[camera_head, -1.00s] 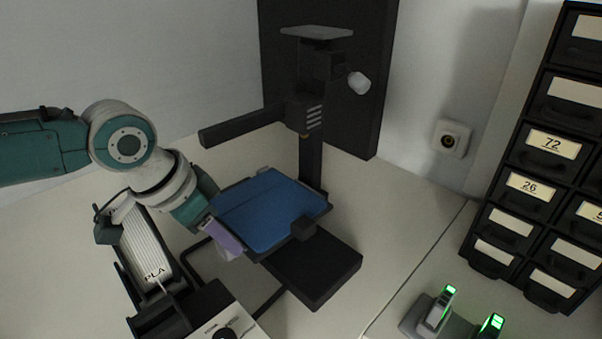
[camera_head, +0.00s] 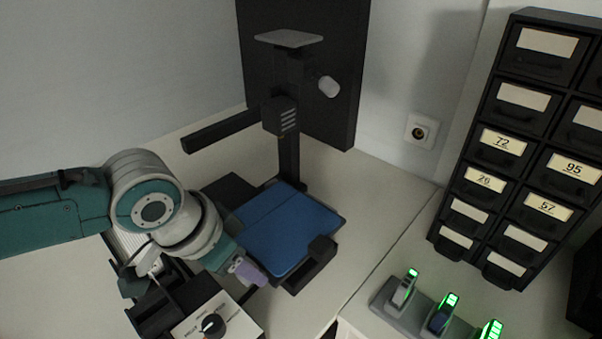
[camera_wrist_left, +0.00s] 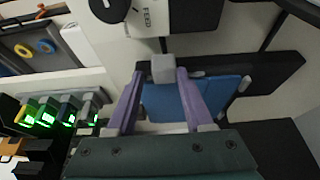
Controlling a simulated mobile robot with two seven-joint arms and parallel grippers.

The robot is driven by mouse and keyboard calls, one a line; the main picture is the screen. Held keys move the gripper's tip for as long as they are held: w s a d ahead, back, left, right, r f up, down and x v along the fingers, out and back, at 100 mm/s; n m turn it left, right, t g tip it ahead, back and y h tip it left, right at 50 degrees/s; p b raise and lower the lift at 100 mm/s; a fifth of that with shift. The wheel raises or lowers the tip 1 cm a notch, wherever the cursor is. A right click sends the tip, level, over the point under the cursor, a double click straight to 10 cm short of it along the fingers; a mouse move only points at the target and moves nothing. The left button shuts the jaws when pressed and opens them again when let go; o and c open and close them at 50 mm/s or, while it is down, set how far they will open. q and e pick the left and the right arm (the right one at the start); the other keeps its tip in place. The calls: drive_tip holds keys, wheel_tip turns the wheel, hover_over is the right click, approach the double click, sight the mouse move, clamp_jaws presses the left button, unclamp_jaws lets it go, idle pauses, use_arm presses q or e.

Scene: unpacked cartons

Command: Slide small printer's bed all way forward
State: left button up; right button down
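The small printer (camera_head: 282,115) stands by the back wall, with a dark frame and a side arm. Its flat blue bed (camera_head: 285,228) lies toward the front right of the dark base (camera_head: 229,190), whose rear part is bare. My left gripper (camera_head: 247,274) is at the bed's front-left edge, purple fingers low. In the left wrist view the two fingers (camera_wrist_left: 161,76) are apart, with a grey block (camera_wrist_left: 163,69) near their tips and the blue bed (camera_wrist_left: 165,102) behind them. Whether a finger touches the bed cannot be told. My right gripper is not in view.
A box with a dial (camera_head: 212,325) sits close below my left gripper. A charger with green-lit batteries (camera_head: 438,320) stands at the front right. A black drawer cabinet (camera_head: 520,150) stands at the right. The white table right of the bed is clear.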

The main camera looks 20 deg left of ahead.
use_arm(q)
drive_tip(key=shift+o, duration=1.4)
drive_tip(key=shift+d, duration=0.1)
drive_tip(key=p+v, duration=0.2)
drive_tip(key=v, duration=0.8)
